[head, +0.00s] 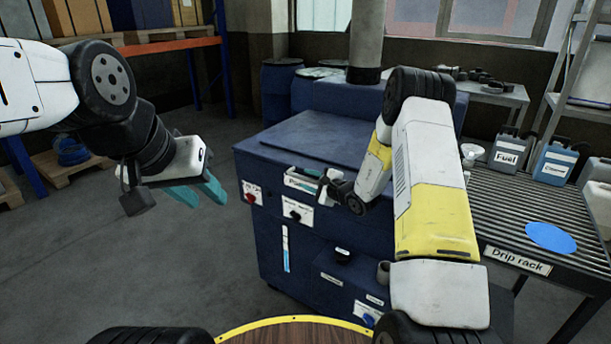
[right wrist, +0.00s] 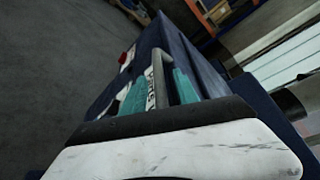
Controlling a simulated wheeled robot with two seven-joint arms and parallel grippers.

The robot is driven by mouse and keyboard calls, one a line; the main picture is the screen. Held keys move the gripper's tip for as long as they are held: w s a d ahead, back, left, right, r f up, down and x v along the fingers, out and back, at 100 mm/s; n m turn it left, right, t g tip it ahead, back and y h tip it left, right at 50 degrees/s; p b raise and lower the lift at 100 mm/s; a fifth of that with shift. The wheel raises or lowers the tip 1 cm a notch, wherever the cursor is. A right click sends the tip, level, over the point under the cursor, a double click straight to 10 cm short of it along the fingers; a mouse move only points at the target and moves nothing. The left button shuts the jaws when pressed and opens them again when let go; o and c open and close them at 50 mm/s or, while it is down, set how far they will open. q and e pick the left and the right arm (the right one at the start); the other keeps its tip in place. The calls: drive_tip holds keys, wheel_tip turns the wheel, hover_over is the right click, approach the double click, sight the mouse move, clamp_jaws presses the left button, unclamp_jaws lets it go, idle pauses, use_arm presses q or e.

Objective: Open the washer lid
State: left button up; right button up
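The washer (head: 262,215) is a dark blue cabinet in the middle of the head view. Its flat lid (head: 315,138) lies shut on top. A grey bar handle (right wrist: 159,66) is at the front edge, by a white label; it also shows in the right wrist view. My right gripper (head: 309,178) is at this handle. In the right wrist view its teal fingers (right wrist: 158,92) lie on either side of the bar, with a gap visible on the left; contact cannot be made out. My left gripper (head: 206,196) is open and empty, in the air left of the washer.
A red knob (head: 250,198) and a black knob (head: 295,215) are on the washer's front. A flue pipe (head: 366,40) rises behind the lid.

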drive_tip(key=shift+c, duration=0.5)
clamp_jaws()
idle(1.0)
